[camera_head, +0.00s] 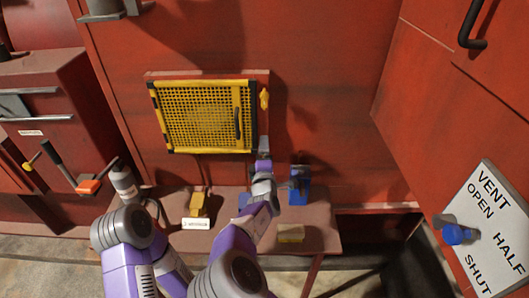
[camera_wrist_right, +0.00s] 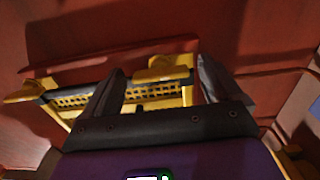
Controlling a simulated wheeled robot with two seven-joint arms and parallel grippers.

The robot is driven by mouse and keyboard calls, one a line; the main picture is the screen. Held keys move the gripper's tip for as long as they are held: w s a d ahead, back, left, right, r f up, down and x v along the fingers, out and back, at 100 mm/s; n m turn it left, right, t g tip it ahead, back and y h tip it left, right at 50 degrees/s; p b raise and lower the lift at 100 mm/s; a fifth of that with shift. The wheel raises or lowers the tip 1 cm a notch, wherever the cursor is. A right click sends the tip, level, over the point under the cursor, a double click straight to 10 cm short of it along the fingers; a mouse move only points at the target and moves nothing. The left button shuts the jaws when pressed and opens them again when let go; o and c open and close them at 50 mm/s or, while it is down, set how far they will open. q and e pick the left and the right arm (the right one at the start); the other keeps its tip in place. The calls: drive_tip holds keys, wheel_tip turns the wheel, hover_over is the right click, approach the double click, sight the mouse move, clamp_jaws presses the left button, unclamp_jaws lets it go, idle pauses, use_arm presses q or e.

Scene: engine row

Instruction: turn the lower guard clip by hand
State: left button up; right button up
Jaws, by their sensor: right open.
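The yellow mesh guard (camera_head: 204,115) is on the red wall, with a black handle near its right side. The upper guard clip (camera_head: 264,98) is a small yellow piece right of the guard; in the right wrist view it appears at far left (camera_wrist_right: 24,92). My right gripper (camera_head: 263,146) is at the guard's lower right corner and hides the lower clip in the head view. In the right wrist view, the lower clip (camera_wrist_right: 167,69) shows yellow between the open fingers of this gripper (camera_wrist_right: 161,66). Whether they touch it I cannot tell. My left gripper is out of view.
A bench (camera_head: 318,238) below the guard carries a yellow block (camera_head: 198,204), a white label (camera_head: 196,224), a blue fixture (camera_head: 299,187) and a pale block (camera_head: 291,233). A vent sign (camera_head: 487,217) with a blue knob (camera_head: 455,235) stands right.

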drive_tip(key=s, duration=0.7)
drive_tip(key=shift+w, duration=0.1)
